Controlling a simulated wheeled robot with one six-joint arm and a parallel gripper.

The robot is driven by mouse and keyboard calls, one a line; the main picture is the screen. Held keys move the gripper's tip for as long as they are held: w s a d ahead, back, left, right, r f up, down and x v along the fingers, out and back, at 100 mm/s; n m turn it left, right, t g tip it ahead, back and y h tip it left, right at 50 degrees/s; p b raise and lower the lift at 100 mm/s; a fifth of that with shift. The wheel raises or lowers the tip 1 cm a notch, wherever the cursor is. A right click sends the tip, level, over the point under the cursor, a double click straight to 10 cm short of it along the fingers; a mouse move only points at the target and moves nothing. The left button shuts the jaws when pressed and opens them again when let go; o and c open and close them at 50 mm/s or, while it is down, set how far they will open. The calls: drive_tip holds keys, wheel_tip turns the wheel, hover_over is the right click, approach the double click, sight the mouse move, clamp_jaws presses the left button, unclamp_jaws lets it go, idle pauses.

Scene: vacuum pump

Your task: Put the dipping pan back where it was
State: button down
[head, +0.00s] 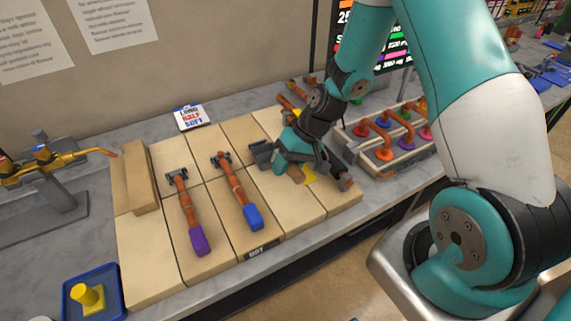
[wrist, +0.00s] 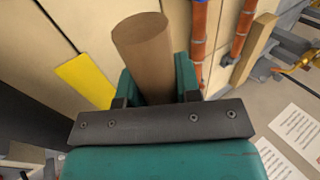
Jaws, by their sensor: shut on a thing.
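The dipping pan has a small dark grey pan (head: 261,152) and a wooden handle (head: 296,174). In the head view it is at the right part of the wooden boards. My gripper (head: 287,162) is shut on the handle, with the pan showing to its left. In the wrist view the round brown handle (wrist: 145,50) stands between the two teal fingers of my gripper (wrist: 157,80); the pan end is hidden there. I cannot tell whether the pan touches the board.
Purple-ended (head: 187,210) and blue-ended (head: 237,190) tools lie left of my gripper. A tray with copper pipes and coloured caps (head: 400,135) stands right. A brass tap fixture (head: 45,160), a blue tray (head: 92,295) and a small sign (head: 188,117) stand around the boards.

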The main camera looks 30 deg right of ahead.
drive_tip(key=c, duration=0.8)
unclamp_jaws()
drive_tip(key=shift+f, duration=0.1)
drive_tip(key=b+v, duration=0.3)
drive_tip(key=v, duration=0.9)
drive_tip(key=s+a+r+n+h, duration=0.1)
drive_tip(key=s+a+r+n, duration=0.2)
drive_tip(key=s+a+r, duration=0.2)
drive_tip(key=s+a+r+n+h, duration=0.1)
drive_tip(key=s+a+r+n, duration=0.3)
drive_tip(key=s+a, duration=0.7)
drive_tip(key=s+r, duration=0.2)
drive_tip(key=s, duration=0.1)
drive_tip(key=shift+r, duration=0.2)
drive_tip(key=shift+s, duration=0.1)
